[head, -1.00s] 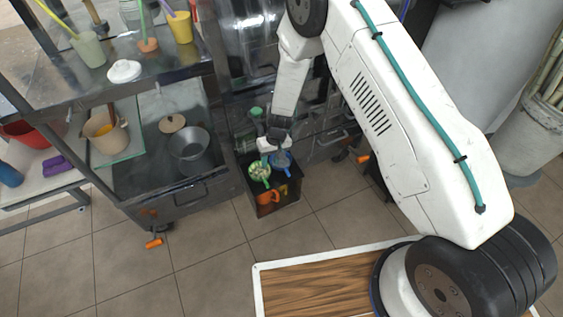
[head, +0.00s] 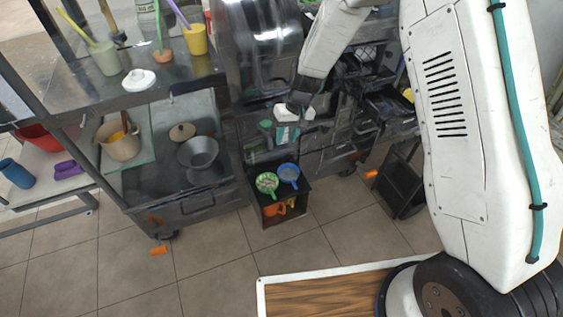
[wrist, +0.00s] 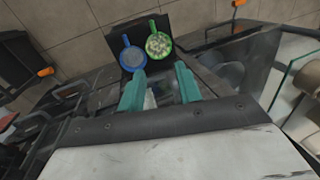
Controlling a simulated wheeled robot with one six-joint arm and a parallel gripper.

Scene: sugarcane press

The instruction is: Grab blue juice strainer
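The blue juice strainer (head: 289,173) sits on top of a small black stand, to the right of a green strainer (head: 266,183). In the wrist view the blue strainer (wrist: 132,58) lies ahead of the left finger, with its handle pointing up, and the green strainer (wrist: 158,45) is just right of it. My gripper (head: 286,135) is above and behind the strainers in the head view, apart from both. In the wrist view its two teal fingers (wrist: 160,76) are spread apart, with no object held between them.
The black stand (head: 293,207) has orange items on its lower shelf. A metal shelf unit (head: 190,204) with a pot and funnel stands left. Dark drawers and machinery are behind my gripper. A dark open box (head: 402,180) stands right.

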